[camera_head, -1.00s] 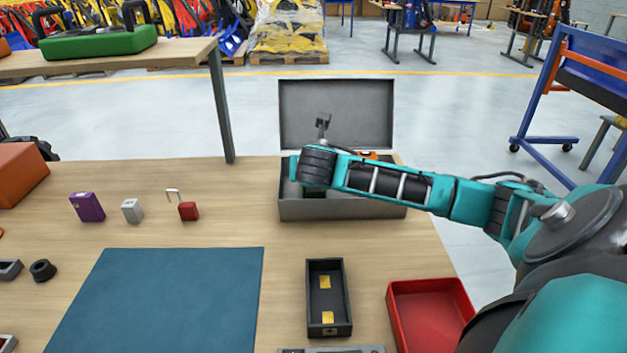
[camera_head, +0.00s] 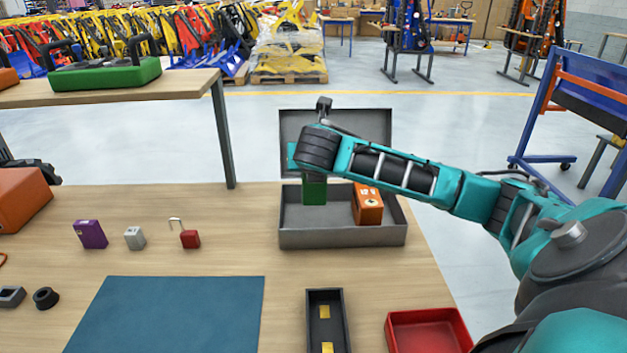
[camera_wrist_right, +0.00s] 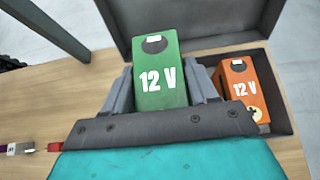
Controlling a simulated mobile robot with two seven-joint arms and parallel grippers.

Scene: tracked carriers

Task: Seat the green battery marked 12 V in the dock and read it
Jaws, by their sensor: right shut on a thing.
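The green battery (camera_head: 314,189) hangs under my right wrist at the left end of the open grey case (camera_head: 330,237). In the right wrist view the green battery (camera_wrist_right: 160,75) shows "12 V" and sits between the two fingers of my right gripper (camera_wrist_right: 160,95), which is shut on it. An orange battery (camera_head: 368,203), also marked 12 V in the wrist view (camera_wrist_right: 242,90), stands in the right part of the case. The black dock (camera_head: 342,320) with gold contacts lies on the table in front of the case, its near end cut off. My left gripper is not in view.
A red tray (camera_head: 428,332) is right of the dock. A blue mat (camera_head: 170,315) covers the front left. A raised shelf (camera_head: 190,85) is at upper left.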

